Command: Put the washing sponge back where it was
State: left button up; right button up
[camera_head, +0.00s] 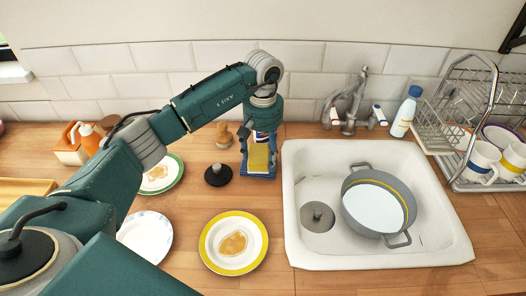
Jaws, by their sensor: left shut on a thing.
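The washing sponge (259,159), with a yellow face, is at the left gripper (261,139), just left of the sink. My left gripper points down and is shut on the sponge, partly hiding its top. A blue holder (262,178) shows around and below the sponge. I cannot tell whether the sponge rests in the holder or is held just above it. My right gripper is not in view.
The white sink (295,238) holds a grey pot (352,214). A black stopper-like object (218,175) stands left of the holder. A yellow-rimmed plate (206,245) with food residue lies in front. A dish rack (447,125) stands at right.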

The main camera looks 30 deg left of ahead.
aim_at(263, 155)
pick_arm(q)
jog(key=shift+f, duration=0.1)
jog(key=o, duration=1.4)
notch_tip(263, 155, up, 12)
jog(key=b, duration=0.3)
